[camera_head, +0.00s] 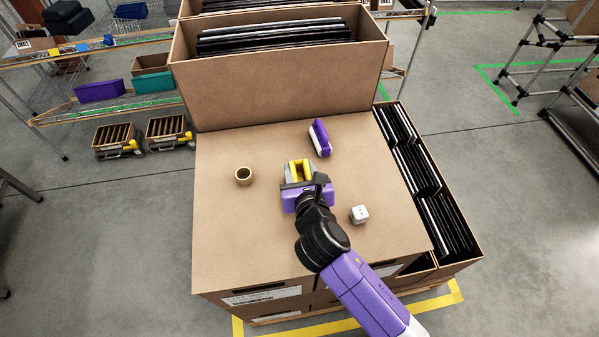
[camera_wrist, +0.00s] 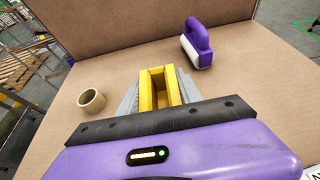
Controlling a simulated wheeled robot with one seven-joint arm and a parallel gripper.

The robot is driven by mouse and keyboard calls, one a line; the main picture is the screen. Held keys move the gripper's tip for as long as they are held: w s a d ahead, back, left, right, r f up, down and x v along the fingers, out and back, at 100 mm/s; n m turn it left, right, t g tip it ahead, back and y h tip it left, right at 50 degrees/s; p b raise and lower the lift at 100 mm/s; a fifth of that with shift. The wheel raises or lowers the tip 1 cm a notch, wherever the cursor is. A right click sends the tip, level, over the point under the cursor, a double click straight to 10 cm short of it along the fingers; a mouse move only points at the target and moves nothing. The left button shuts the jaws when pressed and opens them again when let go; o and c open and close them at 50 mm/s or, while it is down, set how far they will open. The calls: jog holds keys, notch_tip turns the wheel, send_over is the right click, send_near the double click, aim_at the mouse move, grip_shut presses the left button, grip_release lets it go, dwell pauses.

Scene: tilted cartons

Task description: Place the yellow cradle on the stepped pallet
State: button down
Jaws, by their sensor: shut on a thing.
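The yellow cradle (camera_head: 299,168) is between the grey fingers of my gripper (camera_head: 299,171), over the middle of a flat cardboard top. In the wrist view the cradle (camera_wrist: 145,92) is a yellow U-shaped block with an open channel, and my gripper (camera_wrist: 157,88) is shut on its two sides. I cannot tell whether its underside touches the cardboard. The stepped pallet appears to be the carton stack (camera_head: 225,240), with a lower flat top in front and a taller open carton (camera_head: 280,93) behind.
A tan ring or cup (camera_head: 243,176) stands left of my gripper. Black-filled cartons (camera_head: 440,205) line the right side. Cardboard at front left is clear.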

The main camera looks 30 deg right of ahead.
jog(key=shift+f, duration=0.55)
jog(key=c, duration=0.8)
grip_release()
jog(key=shift+f, duration=0.1)
jog(key=v, duration=1.2)
jog(key=shift+b, duration=0.4)
